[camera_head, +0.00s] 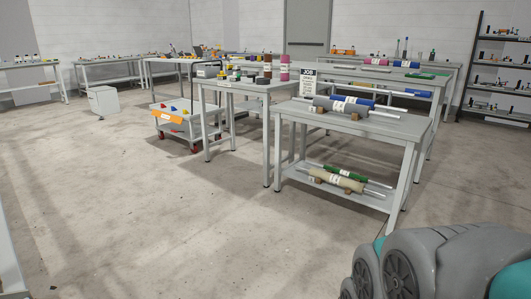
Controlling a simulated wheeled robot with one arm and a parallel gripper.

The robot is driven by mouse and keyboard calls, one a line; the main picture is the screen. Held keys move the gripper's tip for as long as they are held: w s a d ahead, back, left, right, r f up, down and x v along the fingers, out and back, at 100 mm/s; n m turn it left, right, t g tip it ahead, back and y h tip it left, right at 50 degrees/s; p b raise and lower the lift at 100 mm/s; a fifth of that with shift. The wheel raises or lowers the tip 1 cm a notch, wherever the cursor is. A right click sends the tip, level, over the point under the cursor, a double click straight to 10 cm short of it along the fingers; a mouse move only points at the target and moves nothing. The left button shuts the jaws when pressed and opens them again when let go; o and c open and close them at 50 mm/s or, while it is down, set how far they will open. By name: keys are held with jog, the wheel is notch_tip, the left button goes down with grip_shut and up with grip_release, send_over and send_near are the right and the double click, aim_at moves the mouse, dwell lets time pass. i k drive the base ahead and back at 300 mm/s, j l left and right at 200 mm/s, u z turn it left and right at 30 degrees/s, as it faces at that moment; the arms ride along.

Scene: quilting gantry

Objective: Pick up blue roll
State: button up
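A blue roll (362,101) with a white label lies across the top of the nearest workbench (398,127), just behind a grey roll (329,103). The grey roll partly hides it. A second blue roll (410,93) shows behind that bench, to the right, and a small blue one (401,63) lies on a bench farther back. Part of my own arm fills the lower right corner, well in front of the bench. My gripper is out of view.
A beige roll (335,180) and a green roll (350,174) lie on the near bench's lower shelf. A sign (308,83) stands behind this bench. A cart (178,122) stands left of the benches. The floor (170,220) in front and left is clear.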

aim_at(373, 105)
jog(key=i+z, duration=0.1)
jog(key=i, duration=0.4)
jog(key=i+j+z, duration=0.1)
jog(key=i, duration=0.35)
jog(key=i+j+z, duration=0.1)
jog(key=i, duration=0.35)
jog(key=i+j+z, duration=0.1)
jog(key=i, duration=0.4)
jog(key=i+j+z, duration=0.1)
jog(key=i+j, duration=0.15)
jog(key=i, duration=0.2)
